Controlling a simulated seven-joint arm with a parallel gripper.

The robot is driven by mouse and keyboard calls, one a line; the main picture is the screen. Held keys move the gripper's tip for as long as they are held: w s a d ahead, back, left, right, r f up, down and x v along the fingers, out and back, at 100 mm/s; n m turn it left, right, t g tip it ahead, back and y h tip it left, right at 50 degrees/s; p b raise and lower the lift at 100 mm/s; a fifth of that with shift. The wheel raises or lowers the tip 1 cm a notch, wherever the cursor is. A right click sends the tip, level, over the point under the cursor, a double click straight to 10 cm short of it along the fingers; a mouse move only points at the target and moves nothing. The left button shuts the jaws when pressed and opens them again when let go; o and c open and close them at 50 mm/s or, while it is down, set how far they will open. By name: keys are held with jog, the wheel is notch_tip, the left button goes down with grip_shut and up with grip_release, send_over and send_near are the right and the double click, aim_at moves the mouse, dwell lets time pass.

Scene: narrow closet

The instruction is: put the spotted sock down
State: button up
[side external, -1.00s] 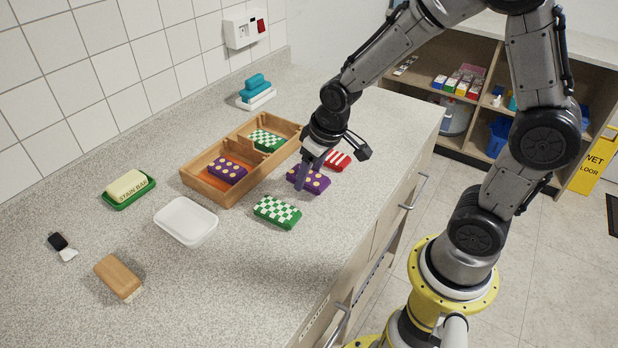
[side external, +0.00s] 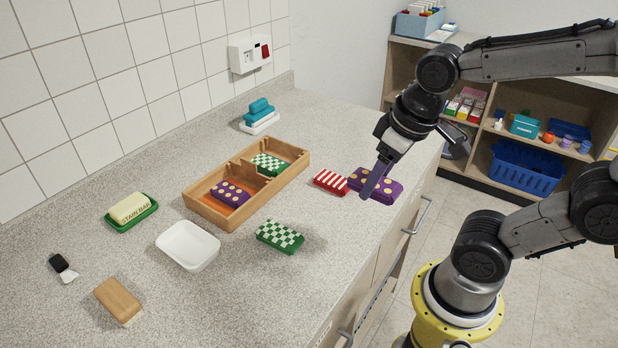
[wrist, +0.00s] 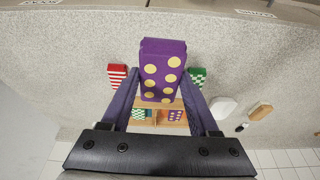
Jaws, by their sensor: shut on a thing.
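The held purple sock bundle with yellow spots (side external: 385,187) is between the fingers of my gripper (side external: 374,182), near the counter's front edge. In the wrist view this sock (wrist: 163,70) fills the space between the two fingers and looks much larger than the other bundles, so it appears raised above the counter. A red-and-white striped bundle (side external: 331,182) lies just left of it. A green-and-white checked bundle (side external: 280,237) lies nearer the camera. A wooden two-compartment box (side external: 222,219) holds another spotted purple bundle (side external: 231,193) in its near compartment and a checked one (side external: 268,164) in its far compartment.
A white dish (side external: 188,245), a soap bar on a green dish (side external: 131,209), a wooden brush (side external: 119,301) and a small black-and-white item (side external: 63,267) stand on the left. Teal bars on a white dish (side external: 259,117) are at the back. The counter between box and checked bundle is clear.

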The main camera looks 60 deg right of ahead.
jog(key=shift+w+r, duration=0.15)
jog(key=shift+r, duration=0.1)
jog(key=w+r, duration=0.4)
jog(key=w, duration=0.3)
send_over(228, 190)
jog(key=s, duration=0.2)
notch_tip(228, 190, down, 10)
jog(key=shift+s+d+r, duration=0.1)
jog(key=shift+s+d, duration=0.05)
jog(key=shift+w+f, duration=0.55)
jog(key=shift+f, duration=0.15)
jog(key=shift+s+x, duration=0.15)
jog(key=shift+x, duration=0.7)
jog(key=shift+s+x, duration=0.15)
jog(key=shift+x, duration=0.75)
jog(key=shift+f, duration=0.35)
